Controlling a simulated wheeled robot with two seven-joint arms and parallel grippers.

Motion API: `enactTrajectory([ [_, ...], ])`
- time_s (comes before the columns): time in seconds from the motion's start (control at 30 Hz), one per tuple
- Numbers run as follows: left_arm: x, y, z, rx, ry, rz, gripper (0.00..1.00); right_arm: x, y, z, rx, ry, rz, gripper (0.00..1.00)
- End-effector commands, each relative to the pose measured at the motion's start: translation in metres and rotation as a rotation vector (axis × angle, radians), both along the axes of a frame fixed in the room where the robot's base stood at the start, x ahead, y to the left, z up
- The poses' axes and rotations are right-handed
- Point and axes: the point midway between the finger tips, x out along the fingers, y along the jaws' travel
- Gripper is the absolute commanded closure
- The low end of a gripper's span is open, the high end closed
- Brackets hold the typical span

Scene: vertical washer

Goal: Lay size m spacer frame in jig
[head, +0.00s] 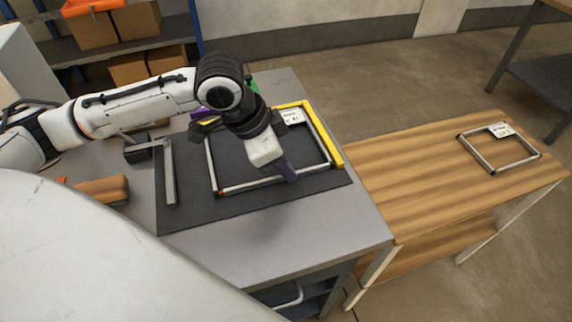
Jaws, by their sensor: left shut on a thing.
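A silver rectangular spacer frame (245,186) with a white label lies over a dark mat (195,212) on the grey workbench. My arm hides part of the frame's far side. The label's size mark is too small to read. My right gripper is not in view.
A second, smaller-looking labelled frame (500,160) lies on the wooden table (420,185) at right. A grey metal bar (170,175) stands at the mat's left. A brown block (103,190) lies at the bench's left. Shelves with cardboard boxes (137,22) stand behind. The bench's front is clear.

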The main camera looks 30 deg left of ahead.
Motion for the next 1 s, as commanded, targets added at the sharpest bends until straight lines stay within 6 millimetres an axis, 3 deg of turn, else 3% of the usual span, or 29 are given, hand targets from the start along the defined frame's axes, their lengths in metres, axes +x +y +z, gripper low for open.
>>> enactTrajectory([
  [0.37,0.001,0.001,0.000,0.001,-0.001,-0.001,1.00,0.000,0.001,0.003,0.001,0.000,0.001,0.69],
  [0.5,0.001,0.001,0.000,0.001,-0.001,-0.001,0.74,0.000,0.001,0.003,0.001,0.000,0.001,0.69],
  [0.53,0.001,0.001,0.000,0.001,-0.001,-0.001,0.73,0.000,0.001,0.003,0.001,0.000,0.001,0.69],
  [1.0,0.001,0.001,0.009,0.000,0.000,0.000,0.73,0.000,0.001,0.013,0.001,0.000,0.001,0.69],
])
